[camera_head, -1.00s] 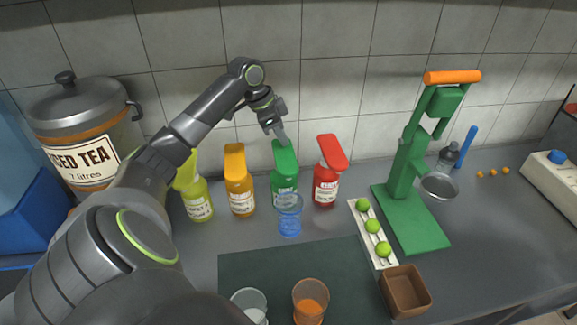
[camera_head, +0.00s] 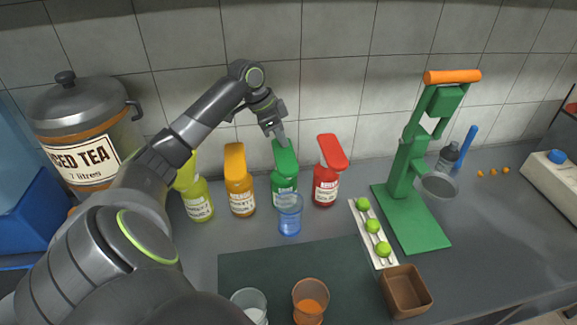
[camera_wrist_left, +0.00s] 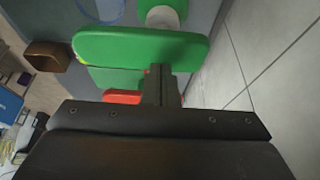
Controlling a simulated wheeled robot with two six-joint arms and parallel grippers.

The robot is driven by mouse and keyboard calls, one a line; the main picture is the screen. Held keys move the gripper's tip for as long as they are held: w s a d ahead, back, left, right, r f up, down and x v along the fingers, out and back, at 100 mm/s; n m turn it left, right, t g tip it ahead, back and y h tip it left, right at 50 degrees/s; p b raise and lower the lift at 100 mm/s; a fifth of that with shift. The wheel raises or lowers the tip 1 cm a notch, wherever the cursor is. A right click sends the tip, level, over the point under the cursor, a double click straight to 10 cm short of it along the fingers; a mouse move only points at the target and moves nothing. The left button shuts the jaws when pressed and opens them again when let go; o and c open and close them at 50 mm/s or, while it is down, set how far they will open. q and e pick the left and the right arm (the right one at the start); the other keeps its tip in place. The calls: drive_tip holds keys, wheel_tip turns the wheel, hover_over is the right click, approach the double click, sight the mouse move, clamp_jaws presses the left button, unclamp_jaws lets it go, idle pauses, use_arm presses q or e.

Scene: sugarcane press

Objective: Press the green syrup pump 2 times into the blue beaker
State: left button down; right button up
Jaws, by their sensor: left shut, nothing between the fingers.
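The green syrup pump (camera_head: 285,180) stands at the back of the counter between the orange and red bottles. The blue beaker (camera_head: 290,214) stands upright right in front of it, under the pump's front. My left gripper (camera_head: 283,141) is shut and empty, pointing down at the top of the green pump head. In the left wrist view the shut fingers (camera_wrist_left: 158,86) are at the edge of the green pump head (camera_wrist_left: 140,46). I cannot tell for certain whether they touch. The beaker shows partly at the top of that view (camera_wrist_left: 98,8). My right gripper is not in view.
Yellow-green (camera_head: 198,200), orange (camera_head: 239,182) and red (camera_head: 326,172) pump bottles flank the green one. A green press (camera_head: 408,170), a tray of limes (camera_head: 361,232) and a brown box (camera_head: 406,291) stand to the right. Two cups (camera_head: 311,300) stand on the dark mat in front.

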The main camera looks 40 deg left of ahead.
sight(282, 149)
use_arm(q)
drive_tip(key=shift+f+b, duration=0.35)
drive_tip(key=shift+f, duration=1.55)
drive_tip(key=shift+r, duration=0.15)
drive_tip(key=shift+r+p, duration=2.05)
drive_tip(key=shift+p, duration=0.5)
drive_tip(key=shift+f, duration=0.15)
